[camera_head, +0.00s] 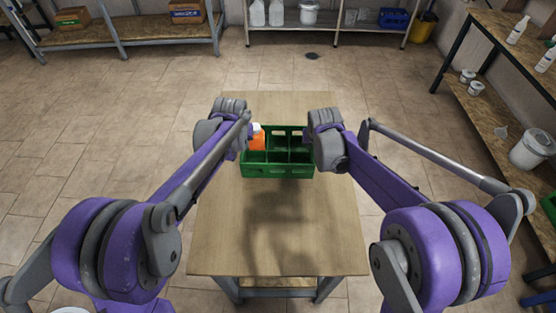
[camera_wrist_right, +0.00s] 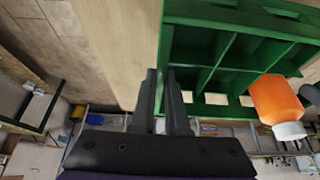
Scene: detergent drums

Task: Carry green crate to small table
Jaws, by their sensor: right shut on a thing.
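The green crate (camera_head: 277,171) is between my two hands over the far half of the small wooden table (camera_head: 225,245). It has several compartments, and an orange bottle (camera_head: 257,140) with a white cap stands in its left part. My right gripper (camera_wrist_right: 161,80) is shut on the crate's right wall, which also shows in the right wrist view (camera_wrist_right: 205,13). My left gripper (camera_head: 245,136) is at the crate's left side; its fingers are hidden by the wrist. A shadow lies on the table in front of the crate. I cannot tell whether the crate touches the tabletop.
The near part of the tabletop is bare. A shelf with cardboard boxes (camera_head: 187,12) is at the back left, and another with white jugs (camera_head: 257,13) at the back. A wooden rack with a white bucket (camera_head: 532,149) stands at the right. Tiled floor around the table is open.

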